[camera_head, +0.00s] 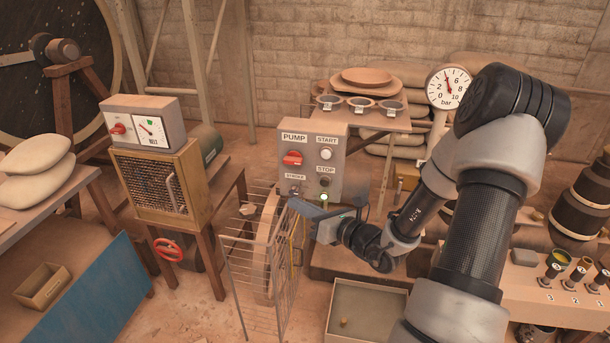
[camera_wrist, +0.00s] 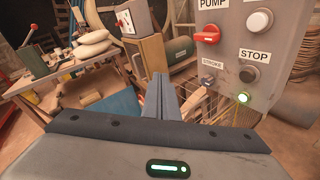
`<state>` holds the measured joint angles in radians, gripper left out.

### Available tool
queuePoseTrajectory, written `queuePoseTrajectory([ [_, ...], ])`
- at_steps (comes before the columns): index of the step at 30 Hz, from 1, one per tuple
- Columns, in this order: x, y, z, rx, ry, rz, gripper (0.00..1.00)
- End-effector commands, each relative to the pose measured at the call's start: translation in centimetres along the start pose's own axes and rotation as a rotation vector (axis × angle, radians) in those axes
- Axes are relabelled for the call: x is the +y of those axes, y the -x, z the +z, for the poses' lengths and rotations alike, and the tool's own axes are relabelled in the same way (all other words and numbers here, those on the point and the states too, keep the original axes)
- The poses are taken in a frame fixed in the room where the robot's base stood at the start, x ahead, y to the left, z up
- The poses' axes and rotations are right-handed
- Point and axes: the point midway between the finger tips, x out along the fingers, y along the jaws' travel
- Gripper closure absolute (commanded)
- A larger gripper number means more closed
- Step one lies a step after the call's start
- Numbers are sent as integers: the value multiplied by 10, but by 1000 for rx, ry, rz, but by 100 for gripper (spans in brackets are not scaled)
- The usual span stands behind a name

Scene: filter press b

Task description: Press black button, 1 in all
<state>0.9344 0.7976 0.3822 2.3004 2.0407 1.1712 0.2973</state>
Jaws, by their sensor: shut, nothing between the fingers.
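The grey pump panel (camera_head: 311,165) stands at the centre in the head view. It also shows at the upper right in the wrist view (camera_wrist: 280,55). The black button (camera_wrist: 249,73) sits under the STOP label, below a white START button (camera_wrist: 260,20) and above a lit green lamp (camera_wrist: 243,98). In the head view the black button (camera_head: 325,182) shows just above the green lamp. My gripper (camera_head: 294,204) is shut and empty, in front of the panel's lower part. In the wrist view its closed fingers (camera_wrist: 160,80) point left of the black button, apart from it.
A red rotary switch (camera_wrist: 207,35) and a STROKE control (camera_wrist: 208,80) sit on the panel's left side. A wire guard (camera_head: 258,265) stands below my gripper. A gauge (camera_head: 448,87) and a shelf with cups (camera_head: 361,104) are behind. An open box (camera_head: 368,282) lies below.

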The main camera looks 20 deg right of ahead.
Motion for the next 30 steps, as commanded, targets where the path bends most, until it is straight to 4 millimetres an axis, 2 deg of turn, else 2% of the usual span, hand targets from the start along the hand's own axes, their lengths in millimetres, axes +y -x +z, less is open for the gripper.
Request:
queuePoseTrajectory([
  [1, -24, 7, -8, -27, -99, -68, 100],
  [3, -47, 13, -17, -57, -200, -137, 100],
  [7, -71, 22, -27, -91, -306, -212, 100],
  [22, -79, 22, -28, -99, -326, -228, 100],
  [30, -104, 6, -17, -100, -323, -228, 100],
])
